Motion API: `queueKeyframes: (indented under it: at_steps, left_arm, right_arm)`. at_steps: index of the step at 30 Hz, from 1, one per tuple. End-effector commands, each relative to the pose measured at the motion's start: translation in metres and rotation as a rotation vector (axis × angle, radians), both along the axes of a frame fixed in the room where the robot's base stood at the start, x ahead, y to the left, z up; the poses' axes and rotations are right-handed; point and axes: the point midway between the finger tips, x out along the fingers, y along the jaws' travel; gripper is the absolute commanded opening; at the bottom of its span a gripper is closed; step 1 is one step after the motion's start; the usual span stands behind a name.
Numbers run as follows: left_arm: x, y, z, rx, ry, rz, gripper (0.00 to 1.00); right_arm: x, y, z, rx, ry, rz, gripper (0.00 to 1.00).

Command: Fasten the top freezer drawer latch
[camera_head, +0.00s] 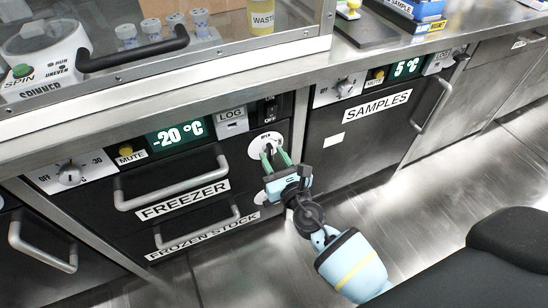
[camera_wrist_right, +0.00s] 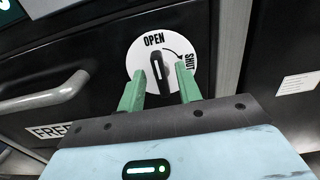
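The top freezer drawer latch (camera_head: 264,141) is a round white dial on the dark drawer front, right of the FREEZER label (camera_head: 182,200). In the right wrist view the dial (camera_wrist_right: 136,58) reads OPEN at the top and SHUT at the right, with an arrow between. Its dark knob (camera_wrist_right: 156,70) stands nearly upright and points toward OPEN. My right gripper (camera_head: 275,152) is at the dial. Its green fingers are apart on either side of the knob; I cannot tell whether they touch it. The top drawer (camera_head: 140,178) looks closed. My left gripper is not in view.
The top drawer's bar handle (camera_head: 172,187) sticks out left of the dial. Below is the FROZEN STOCK drawer with its own handle (camera_head: 200,230) and a partly hidden dial (camera_head: 260,198). The SAMPLES fridge (camera_head: 350,138) stands to the right. The counter edge (camera_head: 240,75) overhangs above.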

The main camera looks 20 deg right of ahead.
Motion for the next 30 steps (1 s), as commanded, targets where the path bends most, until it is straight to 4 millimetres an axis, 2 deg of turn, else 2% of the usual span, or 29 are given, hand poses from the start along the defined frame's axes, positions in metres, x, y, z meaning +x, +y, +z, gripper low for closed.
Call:
queueKeyframes:
  at_steps: [3,11,22,30]
  left_arm:
    - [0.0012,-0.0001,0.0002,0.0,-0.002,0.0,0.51]
    - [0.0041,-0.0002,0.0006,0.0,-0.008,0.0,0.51]
    - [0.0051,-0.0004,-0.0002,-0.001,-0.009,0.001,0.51]
    - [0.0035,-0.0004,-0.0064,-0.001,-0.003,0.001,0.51]
  right_arm:
    - [-0.0001,-0.0001,0.0002,0.0,0.0,0.0,0.35]
    - [-0.0003,-0.0001,0.0002,0.0,0.0,0.0,0.01]
    - [-0.0004,-0.0005,-0.0002,0.032,0.0,0.0,0.0]
    - [-0.0003,-0.002,-0.0012,0.184,0.006,0.0,0.0]
